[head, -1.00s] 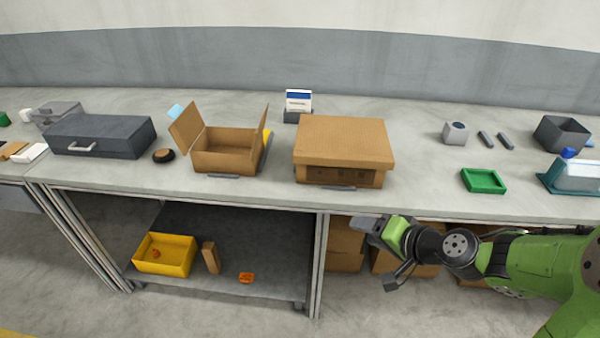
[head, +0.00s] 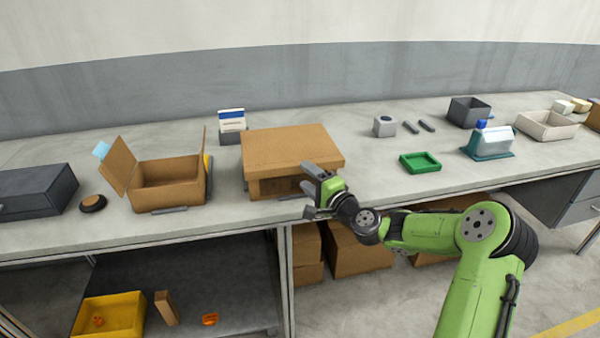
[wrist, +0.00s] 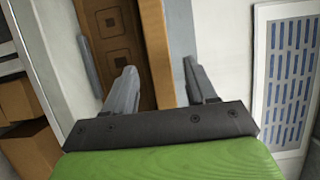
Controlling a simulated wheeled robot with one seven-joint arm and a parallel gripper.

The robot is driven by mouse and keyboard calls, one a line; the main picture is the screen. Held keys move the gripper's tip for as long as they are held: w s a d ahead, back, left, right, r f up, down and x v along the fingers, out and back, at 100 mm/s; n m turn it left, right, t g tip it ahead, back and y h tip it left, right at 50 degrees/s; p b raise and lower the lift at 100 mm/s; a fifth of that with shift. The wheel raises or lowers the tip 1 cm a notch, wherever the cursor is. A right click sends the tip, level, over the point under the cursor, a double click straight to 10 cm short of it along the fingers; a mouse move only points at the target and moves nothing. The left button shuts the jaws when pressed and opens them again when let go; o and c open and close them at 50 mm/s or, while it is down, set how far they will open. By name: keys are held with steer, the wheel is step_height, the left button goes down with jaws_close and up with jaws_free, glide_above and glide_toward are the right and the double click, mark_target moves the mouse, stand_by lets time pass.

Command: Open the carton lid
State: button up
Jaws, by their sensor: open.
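The closed brown carton (head: 270,187) stands on the bench with its flat, overhanging lid (head: 290,147) down. My gripper (head: 309,189) is in front of the carton's right front corner, near the lid's front edge. Its jaws are open and hold nothing. In the wrist view, the open fingers of my gripper (wrist: 160,82) point toward the carton's front face (wrist: 110,30) and the brown strip of the lid's edge (wrist: 158,50). I cannot tell whether a finger touches the lid.
An open carton (head: 170,194) with raised flaps stands to the left. A white and blue box (head: 232,122) is behind the closed carton. A green tray (head: 420,163) lies to the right, with clear bench around it. The bench's front edge is below my gripper.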

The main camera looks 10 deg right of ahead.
mark_target(299, 170)
steer(key=x, duration=0.4)
steer(key=shift+s, duration=0.1)
jaws_close()
